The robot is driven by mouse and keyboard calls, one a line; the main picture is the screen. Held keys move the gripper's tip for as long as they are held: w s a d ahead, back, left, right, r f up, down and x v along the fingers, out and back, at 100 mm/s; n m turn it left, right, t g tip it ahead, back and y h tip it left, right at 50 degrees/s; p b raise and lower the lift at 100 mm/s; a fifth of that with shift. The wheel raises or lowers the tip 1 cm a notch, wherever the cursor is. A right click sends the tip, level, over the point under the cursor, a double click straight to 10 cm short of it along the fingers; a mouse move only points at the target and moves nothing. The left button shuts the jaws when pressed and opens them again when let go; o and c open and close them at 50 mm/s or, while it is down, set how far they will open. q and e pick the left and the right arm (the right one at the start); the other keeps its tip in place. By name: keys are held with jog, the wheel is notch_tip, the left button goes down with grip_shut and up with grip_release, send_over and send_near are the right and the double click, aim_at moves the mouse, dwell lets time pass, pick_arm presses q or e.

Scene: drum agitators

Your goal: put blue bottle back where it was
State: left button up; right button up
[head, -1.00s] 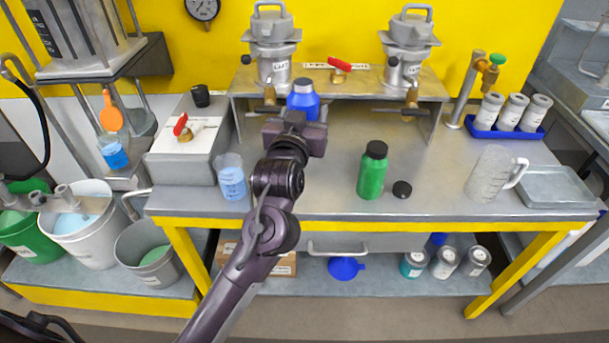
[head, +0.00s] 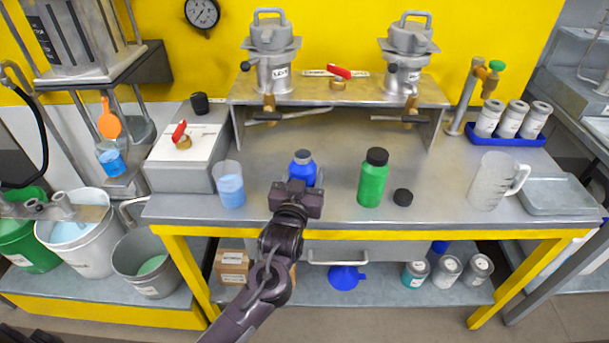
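The fingertips are largely hidden too. My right gripper is not in view.
A beaker of blue liquid (head: 230,185) stands left of the bottle. A green bottle (head: 373,178) and a loose black cap (head: 403,197) stand to its right. Farther right are a clear jug (head: 490,182) and a grey tray (head: 556,192). The raised shelf (head: 338,95) carries two metal units behind.

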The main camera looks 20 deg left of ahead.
pick_arm(q)
jog(key=o, duration=1.1)
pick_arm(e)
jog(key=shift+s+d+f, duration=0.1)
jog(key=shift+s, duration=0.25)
pick_arm(q)
jog(key=shift+o, duration=0.2)
jog(key=s+d, duration=0.1)
jog(key=s, duration=1.1)
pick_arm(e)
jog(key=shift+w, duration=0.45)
pick_arm(q)
jog(key=shift+r, duration=0.1)
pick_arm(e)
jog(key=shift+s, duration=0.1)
